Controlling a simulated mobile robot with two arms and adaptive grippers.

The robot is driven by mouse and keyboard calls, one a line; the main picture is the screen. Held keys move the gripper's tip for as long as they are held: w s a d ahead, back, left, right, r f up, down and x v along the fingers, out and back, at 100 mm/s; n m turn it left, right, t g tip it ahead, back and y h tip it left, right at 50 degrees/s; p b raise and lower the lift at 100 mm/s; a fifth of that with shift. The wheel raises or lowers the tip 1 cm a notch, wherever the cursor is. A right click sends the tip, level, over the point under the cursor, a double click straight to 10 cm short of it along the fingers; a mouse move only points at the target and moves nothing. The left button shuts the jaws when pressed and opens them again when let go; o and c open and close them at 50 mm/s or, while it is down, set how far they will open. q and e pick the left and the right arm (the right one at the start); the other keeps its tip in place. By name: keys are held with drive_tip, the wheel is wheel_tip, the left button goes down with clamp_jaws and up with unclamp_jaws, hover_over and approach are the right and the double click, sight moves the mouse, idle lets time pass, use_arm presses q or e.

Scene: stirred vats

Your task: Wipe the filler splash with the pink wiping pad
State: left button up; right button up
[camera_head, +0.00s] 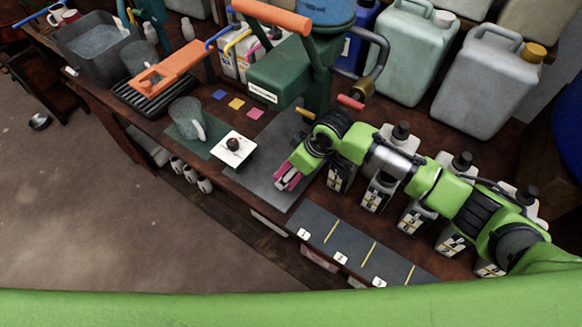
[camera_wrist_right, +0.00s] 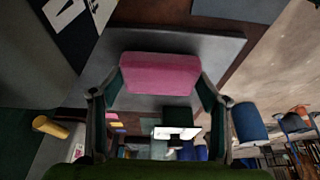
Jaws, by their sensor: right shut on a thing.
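The pink wiping pad (camera_wrist_right: 160,73) is a pink block held between the two fingers of my right gripper (camera_wrist_right: 160,95) in the right wrist view. In the head view my right gripper (camera_head: 287,174) is over the grey mat (camera_head: 258,186) in front of the green filler (camera_head: 283,72), and the pad shows only as pink bits at its tip. The mat (camera_wrist_right: 222,46) also shows around the pad in the wrist view. I cannot tell whether the pad touches it. I cannot make out a splash; the pad and gripper cover part of the mat. My left gripper is not in view.
A white plate with a dark knob (camera_head: 233,145) and a clear jug (camera_head: 187,118) stand left of the mat. Several white bottles (camera_head: 380,190) stand under and behind my right arm. A strip with numbered spots (camera_head: 345,238) lies in front. Large jugs (camera_head: 487,80) stand behind.

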wheel_tip(320, 180, up, 2)
drive_tip(key=shift+a+p, duration=0.1)
drive_tip(key=shift+p, duration=0.25)
drive_tip(key=shift+s+a+r+p, duration=0.1)
drive_tip(key=shift+s+r+p, duration=0.05)
drive_tip(key=shift+r+p, duration=0.45)
drive_tip(key=shift+s+a+r+p, duration=0.1)
drive_tip(key=shift+r+p, duration=0.4)
drive_tip(key=shift+r, duration=0.1)
drive_tip(key=shift+w+d+r+p, duration=0.15)
drive_tip(key=shift+r+p, duration=0.5)
drive_tip(key=shift+p, duration=0.1)
drive_tip(key=shift+r+p, duration=0.9)
drive_tip(key=shift+p, duration=0.05)
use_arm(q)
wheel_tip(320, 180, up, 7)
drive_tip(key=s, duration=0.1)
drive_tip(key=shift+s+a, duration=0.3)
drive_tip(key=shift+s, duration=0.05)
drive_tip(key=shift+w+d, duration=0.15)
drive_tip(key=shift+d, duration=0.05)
use_arm(e)
drive_tip(key=shift+f, duration=0.1)
